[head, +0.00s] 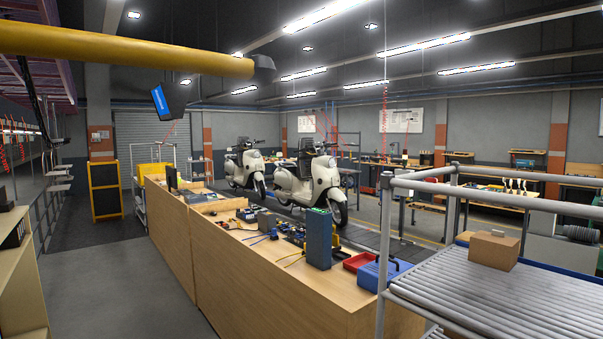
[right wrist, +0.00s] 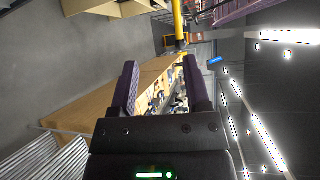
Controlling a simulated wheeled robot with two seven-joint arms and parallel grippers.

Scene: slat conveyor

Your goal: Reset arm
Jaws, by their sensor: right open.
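My right gripper (right wrist: 160,92) shows in the right wrist view, its two dark purple fingers spread apart with nothing between them. It is in the air, and the wooden workbench lies beyond it. The picture from this wrist is turned on its side. My left gripper is not in view, and neither arm shows in the head view.
A roller conveyor (head: 470,290) with grey rails and a cardboard box (head: 493,250) is at the right. A long wooden workbench (head: 240,275) bears tools, a blue case (head: 385,271) and a red tray (head: 359,261). Scooters (head: 314,185) stand behind. Floor (head: 95,275) at left is clear.

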